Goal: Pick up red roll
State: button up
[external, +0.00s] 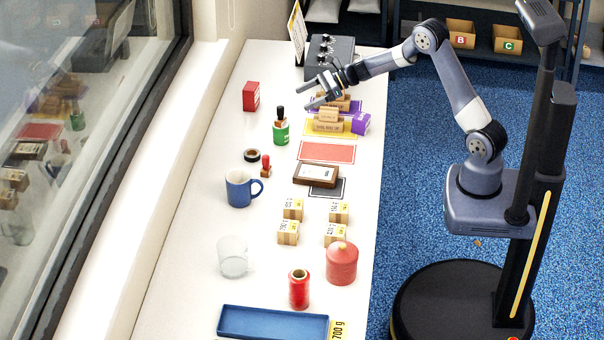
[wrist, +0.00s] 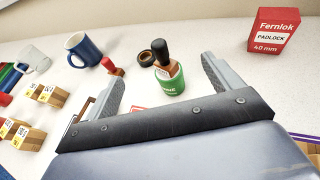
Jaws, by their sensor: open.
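The red roll (external: 299,288) is a spool of red thread or tape with a tan core. It stands upright near the front of the white table in the external view, just behind the blue tray (external: 272,322). A round red lidded jar (external: 341,263) stands right beside it. My gripper (external: 313,94) is open and empty above the far part of the table, a long way from the roll. In the wrist view, the open fingers (wrist: 162,70) have a green-labelled bottle (wrist: 171,82) in sight between them. I cannot clearly make out the roll there.
A dark framed plaque (external: 316,174), a red stamp (external: 266,167) and a red padlock box (external: 250,96) lie farther back. A window borders the table's left side.

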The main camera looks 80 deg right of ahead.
jog(key=shift+c, duration=0.9)
